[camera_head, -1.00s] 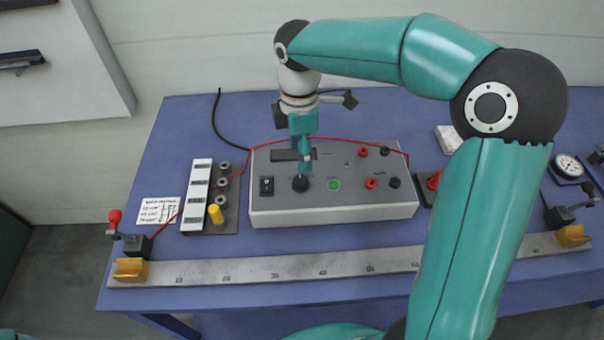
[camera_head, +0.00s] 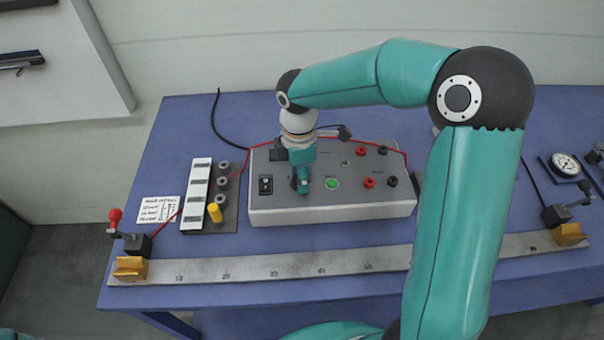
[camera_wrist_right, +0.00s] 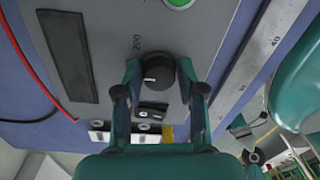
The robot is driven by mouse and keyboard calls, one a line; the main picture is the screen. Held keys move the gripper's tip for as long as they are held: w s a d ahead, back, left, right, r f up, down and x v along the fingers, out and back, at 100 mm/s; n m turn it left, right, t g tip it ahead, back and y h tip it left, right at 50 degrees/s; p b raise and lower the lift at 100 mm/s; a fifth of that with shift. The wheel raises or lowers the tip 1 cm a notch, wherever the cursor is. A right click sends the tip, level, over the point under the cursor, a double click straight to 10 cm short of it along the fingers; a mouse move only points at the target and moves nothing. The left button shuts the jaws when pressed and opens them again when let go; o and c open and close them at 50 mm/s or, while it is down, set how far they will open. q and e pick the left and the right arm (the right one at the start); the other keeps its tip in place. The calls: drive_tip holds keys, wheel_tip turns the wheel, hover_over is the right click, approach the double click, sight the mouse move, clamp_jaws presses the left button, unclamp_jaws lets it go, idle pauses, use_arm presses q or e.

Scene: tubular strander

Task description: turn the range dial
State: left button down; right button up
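The range dial is a round black knob (camera_wrist_right: 158,73) with a white mark, on the grey top of the instrument box (camera_head: 340,206). In the right wrist view the mark points left, and a printed "200" is near the knob. My right gripper (camera_wrist_right: 160,72) has one finger on each side of the knob, with narrow gaps seeming to show. In the head view the right gripper (camera_head: 303,188) is low over the box and hides part of the dial (camera_head: 293,183).
A green button (camera_head: 331,184) is right of the dial and a black rocker switch (camera_head: 265,185) is left of it. Red and black sockets (camera_head: 369,182) are further right. A red wire (camera_head: 344,138) runs behind the box. A steel ruler bar (camera_head: 250,268) lies in front.

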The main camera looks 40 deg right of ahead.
drive_tip(key=c, duration=0.5)
drive_tip(key=shift+d, duration=0.25)
clamp_jaws()
drive_tip(key=shift+a, duration=0.15)
drive_tip(key=shift+m, duration=0.4)
drive_tip(key=shift+a+f+m+b, duration=0.1)
drive_tip(key=shift+m+b, duration=0.6)
drive_tip(key=shift+m, duration=0.5)
drive_tip(key=m+b, duration=0.1)
drive_tip(key=m, duration=0.4)
drive_tip(key=shift+s+m+b, duration=0.1)
drive_tip(key=shift+m+b, duration=0.25)
drive_tip(key=shift+m, duration=0.05)
